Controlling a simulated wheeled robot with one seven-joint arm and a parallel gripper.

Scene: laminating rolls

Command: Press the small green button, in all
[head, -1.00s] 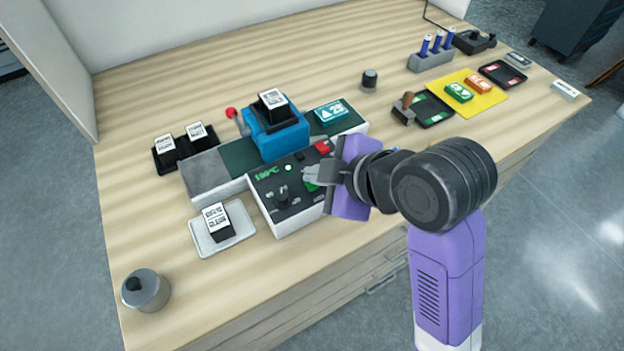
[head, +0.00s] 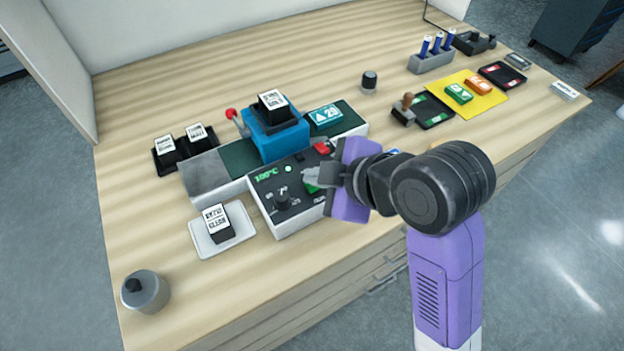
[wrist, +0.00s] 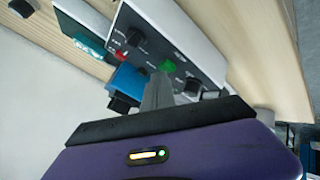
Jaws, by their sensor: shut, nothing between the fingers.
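The wrist view shows the green button (wrist: 167,66) clearly, just beyond my fingertips. My gripper (head: 308,175) is shut and empty, its tips close over the control box beside the button. In the wrist view my gripper (wrist: 162,80) has its tips at the button's near edge. I cannot tell whether they touch it.
The box also carries a red button (head: 321,148), a black knob (head: 282,199) and a lit 100°C display (head: 266,177). A blue press (head: 275,140) stands behind it. A white tray (head: 235,241) lies to the left.

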